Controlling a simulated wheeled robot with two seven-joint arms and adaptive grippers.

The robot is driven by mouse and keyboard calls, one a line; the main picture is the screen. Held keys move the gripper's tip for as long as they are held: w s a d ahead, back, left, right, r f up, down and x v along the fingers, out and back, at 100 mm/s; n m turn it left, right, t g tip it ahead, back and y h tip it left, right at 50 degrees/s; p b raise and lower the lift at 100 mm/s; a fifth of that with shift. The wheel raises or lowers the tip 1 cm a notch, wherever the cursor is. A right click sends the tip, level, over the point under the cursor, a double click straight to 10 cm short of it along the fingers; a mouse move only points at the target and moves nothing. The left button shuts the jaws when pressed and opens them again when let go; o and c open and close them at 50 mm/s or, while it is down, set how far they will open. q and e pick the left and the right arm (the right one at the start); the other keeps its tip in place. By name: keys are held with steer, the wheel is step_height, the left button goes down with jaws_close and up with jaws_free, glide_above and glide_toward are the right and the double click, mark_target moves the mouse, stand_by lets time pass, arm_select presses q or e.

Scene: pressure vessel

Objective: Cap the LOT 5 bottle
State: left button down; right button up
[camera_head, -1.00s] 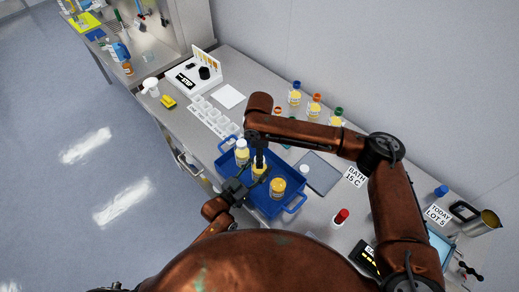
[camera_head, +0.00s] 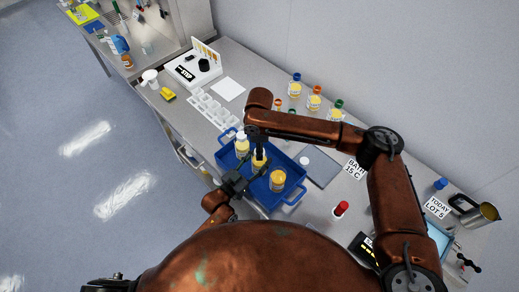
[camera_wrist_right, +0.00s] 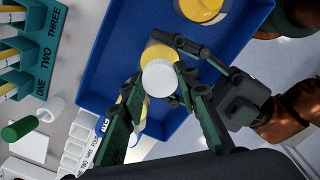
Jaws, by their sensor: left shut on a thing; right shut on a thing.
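A yellow bottle (camera_head: 258,160) stands in the blue tray (camera_head: 229,162). My left gripper (camera_head: 250,173) is shut on it from the near side. My right gripper (camera_head: 259,146) points down over the same bottle. In the right wrist view, my right gripper (camera_wrist_right: 158,80) is shut on a white cap (camera_wrist_right: 158,78), which covers part of the yellow bottle (camera_wrist_right: 157,52). I cannot tell whether the cap touches the bottle's neck. The bottle's lot label is not readable.
Two other yellow bottles, one at the back (camera_head: 242,146) and one at the front (camera_head: 277,181), stand close by in the tray. A red-capped item (camera_head: 341,209) stands to the right.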

jaws_close()
steer(key=o, duration=1.1)
jaws_free()
step_height(320, 180, up, 12)
arm_select(q)
steer(key=c, duration=1)
jaws_free()
steer(key=shift+o, duration=0.2)
steer(key=shift+a, duration=0.1)
